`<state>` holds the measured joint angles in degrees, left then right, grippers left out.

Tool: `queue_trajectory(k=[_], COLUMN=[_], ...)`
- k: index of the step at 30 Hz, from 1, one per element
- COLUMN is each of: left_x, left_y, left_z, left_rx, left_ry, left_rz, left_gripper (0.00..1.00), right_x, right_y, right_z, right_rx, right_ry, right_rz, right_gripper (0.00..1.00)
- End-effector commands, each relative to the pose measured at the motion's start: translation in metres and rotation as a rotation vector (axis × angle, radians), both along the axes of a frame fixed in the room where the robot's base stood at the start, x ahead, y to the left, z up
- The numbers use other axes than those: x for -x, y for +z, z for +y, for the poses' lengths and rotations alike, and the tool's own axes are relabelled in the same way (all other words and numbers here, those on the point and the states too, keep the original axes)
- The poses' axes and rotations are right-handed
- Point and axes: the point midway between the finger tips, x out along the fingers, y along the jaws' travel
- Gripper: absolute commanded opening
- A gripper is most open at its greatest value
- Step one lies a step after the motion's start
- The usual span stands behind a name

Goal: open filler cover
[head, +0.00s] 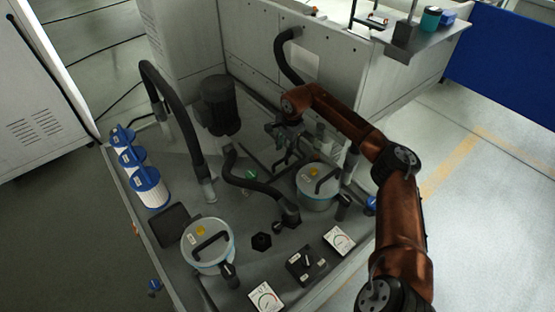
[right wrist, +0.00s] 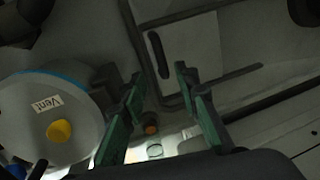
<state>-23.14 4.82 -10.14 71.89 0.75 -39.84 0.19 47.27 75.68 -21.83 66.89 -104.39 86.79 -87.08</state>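I cannot tell for sure which part is the filler cover. A dark square plate (head: 175,225) lies flat on the tank top at the left, beside the front canister (head: 208,246), and may be it. My right gripper (head: 284,150) is over the back of the tank top, near the rear canister (head: 318,186). In the right wrist view its green fingers (right wrist: 163,108) are apart with nothing held. A canister lid (right wrist: 48,115) marked "Vent", with a yellow knob (right wrist: 60,131), shows left of the fingers. My left gripper is not in view.
Blue-topped white filters (head: 149,188) stand along the left edge. A dark motor (head: 220,105) and a black hose (head: 180,115) rise from the tank top. Gauges (head: 266,297) and a switch box (head: 306,264) are at the front. The floor at the right is clear.

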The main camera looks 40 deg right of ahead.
Motion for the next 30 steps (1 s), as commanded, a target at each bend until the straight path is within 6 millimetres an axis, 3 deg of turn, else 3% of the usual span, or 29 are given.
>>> queue_trajectory(k=[6,12,23,30], left_x=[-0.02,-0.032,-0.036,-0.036], left_y=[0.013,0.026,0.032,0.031], left_z=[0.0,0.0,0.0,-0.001], left_rx=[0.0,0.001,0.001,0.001], left_ry=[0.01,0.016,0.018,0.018], left_rz=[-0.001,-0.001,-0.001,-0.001], left_gripper=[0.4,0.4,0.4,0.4], right_x=[-0.01,-0.014,-0.013,-0.013], right_y=[-0.041,-0.062,-0.066,-0.066], right_z=[0.005,0.003,0.001,0.001], right_rx=[-0.006,-0.005,-0.005,-0.005], right_ry=[0.005,0.004,0.001,0.001], right_rz=[0.003,0.0,-0.003,-0.002], right_gripper=[0.29,0.29,0.29,0.14])
